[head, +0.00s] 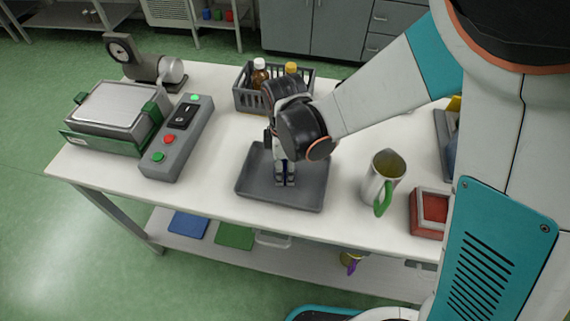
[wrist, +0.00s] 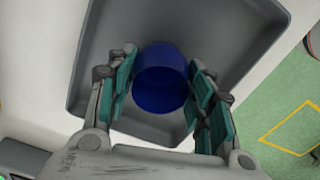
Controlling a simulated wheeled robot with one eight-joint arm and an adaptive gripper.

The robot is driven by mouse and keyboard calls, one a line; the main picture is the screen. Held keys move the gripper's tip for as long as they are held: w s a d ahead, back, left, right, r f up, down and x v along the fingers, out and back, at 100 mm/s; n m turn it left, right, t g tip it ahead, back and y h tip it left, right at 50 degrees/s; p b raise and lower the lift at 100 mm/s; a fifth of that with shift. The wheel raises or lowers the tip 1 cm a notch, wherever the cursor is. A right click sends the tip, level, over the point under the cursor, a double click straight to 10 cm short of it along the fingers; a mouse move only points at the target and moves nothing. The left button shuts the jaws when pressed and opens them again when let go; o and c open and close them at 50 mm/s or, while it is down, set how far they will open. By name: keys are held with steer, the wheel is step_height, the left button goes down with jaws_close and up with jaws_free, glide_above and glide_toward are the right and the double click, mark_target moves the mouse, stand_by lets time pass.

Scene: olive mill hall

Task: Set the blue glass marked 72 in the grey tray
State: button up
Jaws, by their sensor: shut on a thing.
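The blue glass (wrist: 160,85) sits between my gripper's teal finger pads in the wrist view, seen from above; no number shows on it. My gripper (head: 285,178) is shut on the glass, with its fingers pointing down over the grey tray in the head view. The fingers and arm hide nearly all of the glass there. The grey tray (head: 255,191) lies on the white table, and the wrist view shows its floor and rim (wrist: 88,75) around the glass. I cannot tell whether the glass touches the tray floor.
A metal jug (head: 377,180) with a green handle stands right of the tray. A grey crate (head: 243,97) with bottles is behind it. A control box (head: 178,140) and a green-edged machine (head: 110,112) are at left. A red-topped box (head: 429,207) is at right.

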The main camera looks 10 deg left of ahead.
steer(key=shift+f, duration=0.25)
steer(key=o, duration=1.1)
steer(key=shift+r, duration=0.1)
steer(key=shift+r, duration=0.15)
step_height(320, 180, up, 12)
steer(key=p, duration=0.4)
steer(key=shift+s, duration=0.15)
